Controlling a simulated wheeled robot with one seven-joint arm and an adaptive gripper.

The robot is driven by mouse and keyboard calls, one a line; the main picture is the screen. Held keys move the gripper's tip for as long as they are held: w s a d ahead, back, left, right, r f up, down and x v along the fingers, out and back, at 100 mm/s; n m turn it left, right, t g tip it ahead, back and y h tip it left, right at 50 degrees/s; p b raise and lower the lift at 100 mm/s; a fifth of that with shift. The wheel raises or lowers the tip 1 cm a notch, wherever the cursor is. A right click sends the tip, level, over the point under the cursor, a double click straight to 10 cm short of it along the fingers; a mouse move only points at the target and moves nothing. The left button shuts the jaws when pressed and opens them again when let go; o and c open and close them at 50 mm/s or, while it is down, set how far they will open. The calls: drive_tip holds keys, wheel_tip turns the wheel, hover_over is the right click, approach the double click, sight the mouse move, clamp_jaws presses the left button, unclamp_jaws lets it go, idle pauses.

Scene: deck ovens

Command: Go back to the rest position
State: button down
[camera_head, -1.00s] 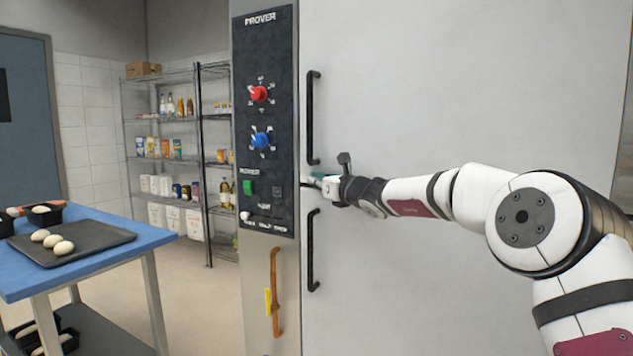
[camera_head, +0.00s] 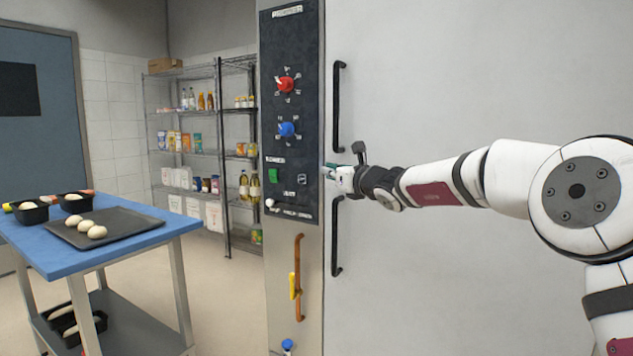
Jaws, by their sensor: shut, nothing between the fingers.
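My gripper (camera_head: 334,172) is at the end of my arm, which reaches in from the right. It is in front of the grey prover (camera_head: 480,80), at the right edge of its dark control panel (camera_head: 291,120). Its fingers are small in view and look shut, with nothing seen between them. It sits level with the gap between the upper door handle (camera_head: 337,105) and the lower door handle (camera_head: 336,237). I cannot tell whether the fingertips touch the prover.
A blue-topped table (camera_head: 150,240) stands at the left with a black tray (camera_head: 140,228), dough balls (camera_head: 88,228) and black tins (camera_head: 30,212). A stocked wire shelf (camera_head: 230,200) is behind it. An orange handle (camera_head: 298,265) hangs below the panel. Floor between table and prover is clear.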

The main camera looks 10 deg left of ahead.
drive_tip(key=s+a+r+n+g+y+b, duration=0.1)
drive_tip(key=s+r+n+g+y+b, duration=0.2)
drive_tip(key=s+n, duration=1.25)
drive_tip(key=s+d+f+n+g+h+p, duration=0.1)
drive_tip(key=s+d+f+n+g, duration=0.1)
drive_tip(key=s, duration=0.7)
drive_tip(key=s+d+f+n+g+h, duration=0.1)
drive_tip(key=s+d+f+g+h, duration=0.15)
drive_tip(key=s, duration=0.55)
drive_tip(key=s+d+f+n+g+h, duration=0.2)
drive_tip(key=s+d+f+n+h, duration=0.3)
drive_tip(key=s+d, duration=0.55)
drive_tip(key=s+d+f+n+g+h, duration=0.1)
drive_tip(key=s+d+f+g+h, duration=0.15)
drive_tip(key=s+d+f, duration=0.75)
drive_tip(key=s+d+f+n+g+h, duration=0.1)
drive_tip(key=s+d+f+n+h, duration=0.25)
drive_tip(key=s+d, duration=0.65)
wheel_tip(320, 180, up, 23)
drive_tip(key=s+t+p, duration=0.1)
drive_tip(key=t+p, duration=0.2)
drive_tip(key=p, duration=1.9)
drive_tip(key=shift+a+t, duration=0.4)
drive_tip(key=shift+a, duration=0.05)
drive_tip(key=shift+d+h, duration=0.1)
drive_tip(key=shift+h, duration=0.25)
